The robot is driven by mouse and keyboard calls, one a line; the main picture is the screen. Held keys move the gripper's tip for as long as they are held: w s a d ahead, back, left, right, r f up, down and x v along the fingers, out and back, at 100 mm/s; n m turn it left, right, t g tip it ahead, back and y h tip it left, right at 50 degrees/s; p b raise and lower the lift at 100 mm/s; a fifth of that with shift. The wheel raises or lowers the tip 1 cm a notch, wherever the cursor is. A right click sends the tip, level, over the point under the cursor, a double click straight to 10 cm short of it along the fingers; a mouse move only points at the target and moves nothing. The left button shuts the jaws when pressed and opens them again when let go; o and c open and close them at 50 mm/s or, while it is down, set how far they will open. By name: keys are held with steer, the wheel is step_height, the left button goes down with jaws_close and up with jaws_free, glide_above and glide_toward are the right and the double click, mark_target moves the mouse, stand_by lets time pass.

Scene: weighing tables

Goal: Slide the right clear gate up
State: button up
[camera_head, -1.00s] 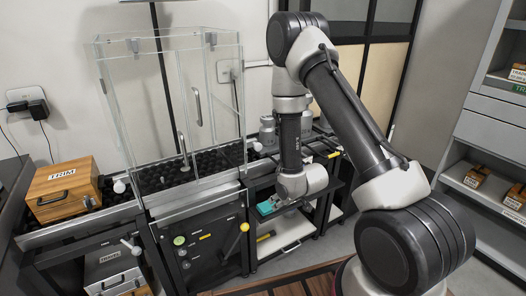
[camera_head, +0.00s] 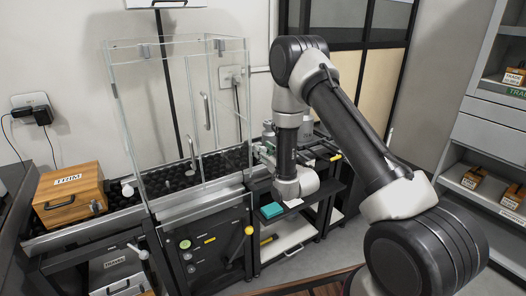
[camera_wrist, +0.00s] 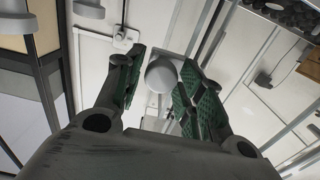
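The clear enclosure (camera_head: 160,105) stands on the bench in the head view, with clear panels in a pale frame. Two grey bar handles, one farther back (camera_head: 206,112) and one nearer the front (camera_head: 191,155), show on or through its panels. I cannot tell for certain which panel is the right gate. In the wrist view my gripper (camera_wrist: 158,88) is open, its green-padded fingers apart. A pale round knob-like thing (camera_wrist: 162,74) shows between or beyond them; contact cannot be told. The fingertips are hard to make out in the head view, right of the enclosure.
A wooden TRIM box (camera_head: 69,194) sits left of the enclosure, beside a white knob (camera_head: 127,190). A teal block (camera_head: 271,210) lies on the cart shelf below my wrist. Shelving (camera_head: 490,135) stands at the right.

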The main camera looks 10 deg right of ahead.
steer(key=shift+w+a, duration=0.15)
steer(key=shift+w, duration=0.35)
jaws_close()
step_height(320, 180, up, 26)
steer(key=shift+f, duration=0.25)
steer(key=shift+r, duration=0.15)
jaws_free()
